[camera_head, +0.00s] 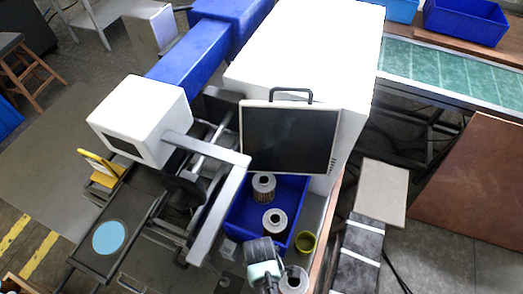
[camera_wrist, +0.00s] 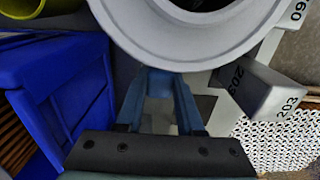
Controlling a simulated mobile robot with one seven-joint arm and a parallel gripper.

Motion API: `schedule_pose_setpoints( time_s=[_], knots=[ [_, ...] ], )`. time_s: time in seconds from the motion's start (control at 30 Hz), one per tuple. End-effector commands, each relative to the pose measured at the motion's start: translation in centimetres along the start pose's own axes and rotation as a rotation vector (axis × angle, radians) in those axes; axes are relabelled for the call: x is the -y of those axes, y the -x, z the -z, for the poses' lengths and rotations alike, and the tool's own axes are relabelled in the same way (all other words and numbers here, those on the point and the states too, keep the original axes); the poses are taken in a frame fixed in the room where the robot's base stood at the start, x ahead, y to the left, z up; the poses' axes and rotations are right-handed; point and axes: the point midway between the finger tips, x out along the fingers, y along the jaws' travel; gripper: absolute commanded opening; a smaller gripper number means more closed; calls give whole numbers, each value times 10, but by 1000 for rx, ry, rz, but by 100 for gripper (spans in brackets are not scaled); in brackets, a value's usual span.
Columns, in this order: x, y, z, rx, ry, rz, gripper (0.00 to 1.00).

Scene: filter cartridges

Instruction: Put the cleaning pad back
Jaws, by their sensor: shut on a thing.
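A flat, round, light blue disc (camera_head: 109,237), which looks like the cleaning pad, lies on a dark plate (camera_head: 88,262) at the left of the head view, far from my gripper. My gripper (camera_head: 275,270) is low in the middle of the head view. It is shut on a pale filter cartridge (camera_head: 293,280) with a round hole in its end. In the wrist view, the cartridge's wide ring (camera_wrist: 150,50) fills the top, above the two blue fingers (camera_wrist: 165,100). The finger contact is partly hidden by the ring.
A blue bin (camera_head: 238,218) behind my gripper holds two filter cartridges (camera_head: 264,186) (camera_head: 274,222). A yellow-green cup (camera_head: 305,243) stands beside it. A screen (camera_head: 290,138) and a grey machine arm (camera_head: 220,210) stand above. A block marked 203 (camera_wrist: 262,92) is near the held cartridge.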

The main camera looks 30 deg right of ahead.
Motion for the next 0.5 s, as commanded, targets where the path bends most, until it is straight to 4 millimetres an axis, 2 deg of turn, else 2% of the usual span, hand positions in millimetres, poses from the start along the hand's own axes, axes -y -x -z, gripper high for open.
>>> schedule_pose_setpoints(
  time_s=[0.33,0.37,0.5],
  knots=[
    [0,-4,0,-1,0,-1,0],
    [0,-3,0,-1,0,-1,42],
    [0,-3,0,0,0,0,66]
  ],
)
